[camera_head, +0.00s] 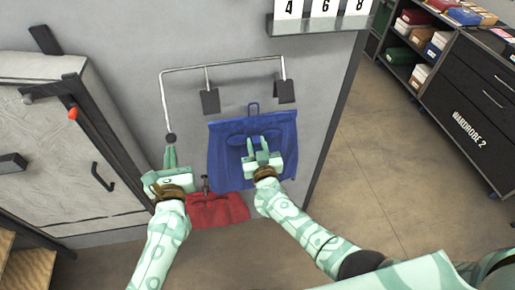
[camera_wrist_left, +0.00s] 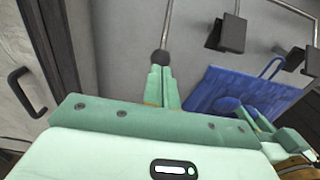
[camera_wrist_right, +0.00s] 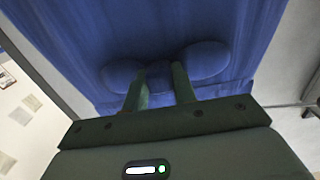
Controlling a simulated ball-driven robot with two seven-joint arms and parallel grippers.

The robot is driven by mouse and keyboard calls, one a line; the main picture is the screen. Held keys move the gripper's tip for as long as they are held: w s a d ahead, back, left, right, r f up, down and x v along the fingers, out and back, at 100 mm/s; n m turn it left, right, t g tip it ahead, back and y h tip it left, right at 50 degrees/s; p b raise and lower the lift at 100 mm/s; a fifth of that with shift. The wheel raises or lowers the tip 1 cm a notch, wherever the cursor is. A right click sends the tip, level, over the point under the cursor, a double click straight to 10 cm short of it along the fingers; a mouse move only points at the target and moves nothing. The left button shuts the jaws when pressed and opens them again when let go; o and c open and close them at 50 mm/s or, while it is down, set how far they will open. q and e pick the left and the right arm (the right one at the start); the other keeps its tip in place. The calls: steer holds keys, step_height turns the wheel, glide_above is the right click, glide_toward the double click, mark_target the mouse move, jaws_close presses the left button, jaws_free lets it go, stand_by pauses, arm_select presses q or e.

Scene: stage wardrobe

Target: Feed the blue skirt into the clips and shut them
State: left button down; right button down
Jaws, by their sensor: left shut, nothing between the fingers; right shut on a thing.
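The blue skirt (camera_head: 228,150) hangs spread out in front of the grey wall, with a loop at its top edge. Two dark clips, the left one (camera_head: 209,101) and the right one (camera_head: 285,91), hang from a bent metal rail (camera_head: 225,67); the skirt's top edge is just below them, apart from them. My right gripper (camera_head: 262,147) is shut on the skirt's middle; the right wrist view shows cloth bunched between its fingers (camera_wrist_right: 160,80). My left gripper (camera_head: 170,156) is shut and empty, its fingertips just below the dark knob (camera_head: 171,138) at the rail's lower end.
A red garment (camera_head: 217,211) hangs low, below and left of the skirt. A pale cabinet (camera_head: 60,140) with a black handle (camera_head: 102,177) stands at the left. A numbered ledge (camera_head: 320,22) is above right. Shelves (camera_head: 450,80) stand at the right beyond open floor (camera_head: 380,165).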

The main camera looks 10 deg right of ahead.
mark_target(254, 121)
steer(key=shift+w+r, duration=0.2)
steer(key=shift+w, duration=1.3)
steer(key=shift+r, duration=2)
steer(key=shift+w+r, duration=0.2)
steer(key=shift+r, duration=0.3)
steer(key=shift+w+r, duration=0.15)
steer(key=shift+r, duration=0.35)
